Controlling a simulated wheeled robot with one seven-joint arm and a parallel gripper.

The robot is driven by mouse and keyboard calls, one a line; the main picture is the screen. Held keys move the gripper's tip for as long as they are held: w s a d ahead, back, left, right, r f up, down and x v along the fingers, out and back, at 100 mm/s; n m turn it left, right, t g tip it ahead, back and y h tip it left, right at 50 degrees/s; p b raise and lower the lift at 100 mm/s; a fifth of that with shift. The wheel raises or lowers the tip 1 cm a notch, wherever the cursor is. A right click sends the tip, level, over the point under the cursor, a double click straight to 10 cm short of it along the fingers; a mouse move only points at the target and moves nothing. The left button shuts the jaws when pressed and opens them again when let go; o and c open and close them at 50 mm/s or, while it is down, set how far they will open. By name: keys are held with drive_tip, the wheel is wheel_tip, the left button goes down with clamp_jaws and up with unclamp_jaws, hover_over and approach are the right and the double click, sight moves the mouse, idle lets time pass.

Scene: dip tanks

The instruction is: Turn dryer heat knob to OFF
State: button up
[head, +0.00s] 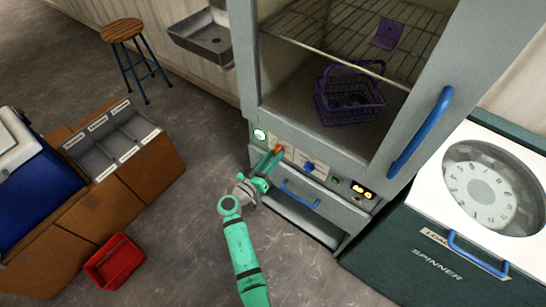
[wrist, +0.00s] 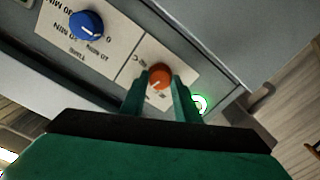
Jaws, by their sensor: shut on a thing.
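The dryer (head: 245,60) is a tall grey cabinet with a control strip below its chamber. The heat knob (wrist: 159,77) is orange and sits on a white label plate in the wrist view. My gripper (wrist: 160,92) is shut on this knob, one green finger on each side. In the head view my gripper (head: 272,160) reaches the left part of the control strip, and the orange knob (head: 278,149) shows at its tip. The fingers hide part of the knob's label, and I cannot read its setting.
A blue knob (wrist: 86,26) with a timer-like dial is beside it, also in the head view (head: 309,167). A lit green-white button (wrist: 200,104) is on the other side. A blue drawer handle (head: 300,194) is below. The spinner (head: 440,250) stands at right.

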drive_tip(key=n, duration=1)
drive_tip(key=shift+r+n+g, duration=0.15)
drive_tip(key=shift+n+g, duration=0.15)
drive_tip(key=shift+n, duration=0.1)
drive_tip(key=n, duration=0.6)
drive_tip(key=shift+n, duration=0.4)
drive_tip(key=shift+w+n+h, duration=0.15)
drive_tip(key=shift+n+h, duration=0.15)
drive_tip(key=shift+n, duration=0.4)
drive_tip(key=shift+a+n, duration=0.25)
drive_tip(key=shift+n, duration=0.55)
drive_tip(key=shift+d, duration=0.2)
drive_tip(key=shift+s, duration=0.2)
drive_tip(key=o, duration=1)
